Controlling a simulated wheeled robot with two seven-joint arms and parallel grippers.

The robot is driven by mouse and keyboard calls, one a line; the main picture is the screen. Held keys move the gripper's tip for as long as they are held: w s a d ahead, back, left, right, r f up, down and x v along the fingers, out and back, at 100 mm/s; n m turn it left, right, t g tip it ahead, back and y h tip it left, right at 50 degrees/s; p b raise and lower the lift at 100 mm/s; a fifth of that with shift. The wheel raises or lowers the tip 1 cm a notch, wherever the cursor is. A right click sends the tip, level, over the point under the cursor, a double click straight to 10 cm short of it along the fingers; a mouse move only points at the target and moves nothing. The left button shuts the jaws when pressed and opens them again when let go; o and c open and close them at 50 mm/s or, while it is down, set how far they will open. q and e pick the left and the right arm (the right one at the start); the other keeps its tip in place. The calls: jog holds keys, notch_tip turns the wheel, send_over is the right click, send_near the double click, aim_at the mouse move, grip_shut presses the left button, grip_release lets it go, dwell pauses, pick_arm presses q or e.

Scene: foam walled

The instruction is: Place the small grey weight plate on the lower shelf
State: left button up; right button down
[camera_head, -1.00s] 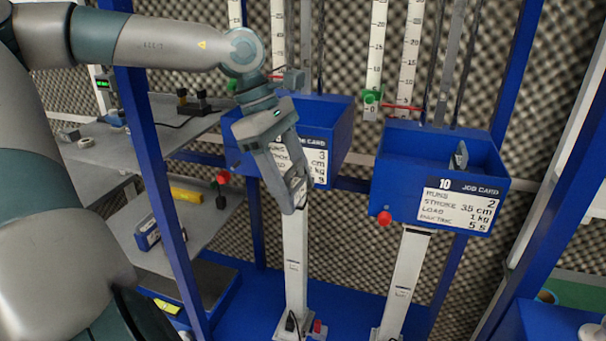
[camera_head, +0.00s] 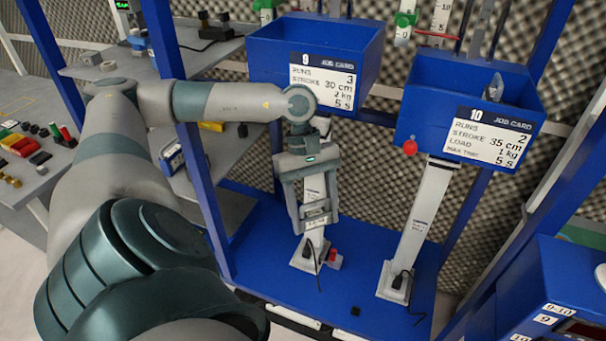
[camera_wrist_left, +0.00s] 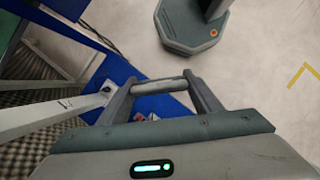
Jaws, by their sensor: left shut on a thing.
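My left gripper (camera_head: 318,222) hangs fingers down in front of the white column under box 9. It is shut on a small grey thing, seen edge-on between its fingertips in the left wrist view, which looks like the small grey weight plate (camera_wrist_left: 158,86). The plate's face is hidden. A lower grey shelf (camera_head: 215,187) is left of the gripper, behind a blue post, partly covered by my left arm. The gripper is apart from this shelf, in open space. My right gripper is out of view.
Blue boxes 9 (camera_head: 270,65) and 10 (camera_head: 425,115) carry job cards; a red knob (camera_head: 410,148) sticks out of box 10. A blue post (camera_head: 205,200) stands between gripper and shelf. The blue base (camera_head: 355,265) lies below. A yellow item (camera_head: 211,126) is on the lower shelf.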

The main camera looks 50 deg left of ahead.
pick_arm(q)
jog(key=w+d+f+m+g+y, duration=0.1)
jog(key=d+f+m+y, duration=0.1)
jog(key=d+f+m, duration=0.5)
jog(key=w+d+f+m+g+y+b, duration=0.1)
jog(key=d+f+m+g+y, duration=0.1)
jog(key=d+f+m, duration=0.5)
jog(key=d, duration=0.5)
jog(key=shift+w+f+m, duration=0.3)
jog(key=shift+f+m, duration=0.05)
jog(key=shift+m, duration=0.05)
